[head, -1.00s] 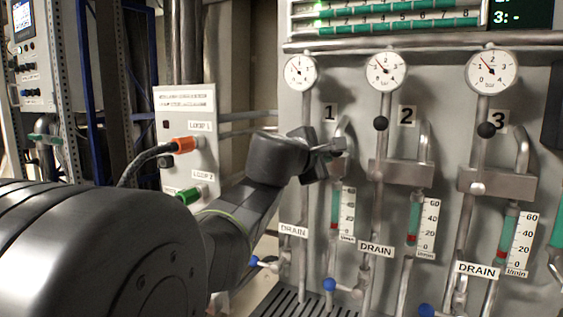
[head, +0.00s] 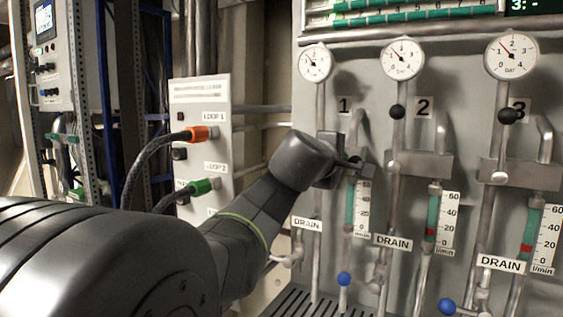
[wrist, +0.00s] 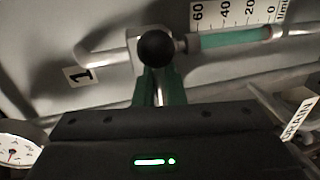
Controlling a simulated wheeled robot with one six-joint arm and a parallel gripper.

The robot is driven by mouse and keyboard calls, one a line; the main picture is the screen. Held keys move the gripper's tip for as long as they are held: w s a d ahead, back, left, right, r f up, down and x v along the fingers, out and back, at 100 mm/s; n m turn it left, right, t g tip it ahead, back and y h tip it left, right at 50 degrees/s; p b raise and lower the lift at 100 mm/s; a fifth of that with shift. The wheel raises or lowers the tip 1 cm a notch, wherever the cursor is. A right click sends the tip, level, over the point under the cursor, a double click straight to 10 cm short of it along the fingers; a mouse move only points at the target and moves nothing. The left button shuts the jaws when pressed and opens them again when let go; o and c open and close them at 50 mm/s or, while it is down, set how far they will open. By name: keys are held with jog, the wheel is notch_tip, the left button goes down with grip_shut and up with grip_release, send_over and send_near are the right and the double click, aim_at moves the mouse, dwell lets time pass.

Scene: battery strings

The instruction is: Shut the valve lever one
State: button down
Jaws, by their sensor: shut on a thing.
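Valve lever one ends in a black ball knob (wrist: 156,49), seen in the wrist view in front of a metal valve block near the label "1" (wrist: 80,76). My gripper (wrist: 160,84) has its green fingers closed on the lever just below the knob. The lever's exact angle is hard to tell.
Levers two and three have black knobs (head: 398,112) and (head: 508,116) raised beside their pipes. Gauge one (head: 316,62) is above my gripper. The flow tube (head: 350,205) and drain valves with blue knobs (head: 344,279) are below. A cable box (head: 202,95) stands left.

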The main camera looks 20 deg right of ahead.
jog(key=shift+f, duration=0.15)
jog(key=c, duration=1.6)
grip_release()
jog(key=shift+c, duration=0.2)
jog(key=shift+a, duration=0.1)
jog(key=v, duration=1.3)
jog(key=shift+s+a, duration=0.2)
jog(key=shift+s, duration=0.05)
jog(key=shift+w+d, duration=0.1)
jog(key=x, duration=1.3)
jog(key=shift+w+d, duration=0.15)
jog(key=shift+d, duration=0.05)
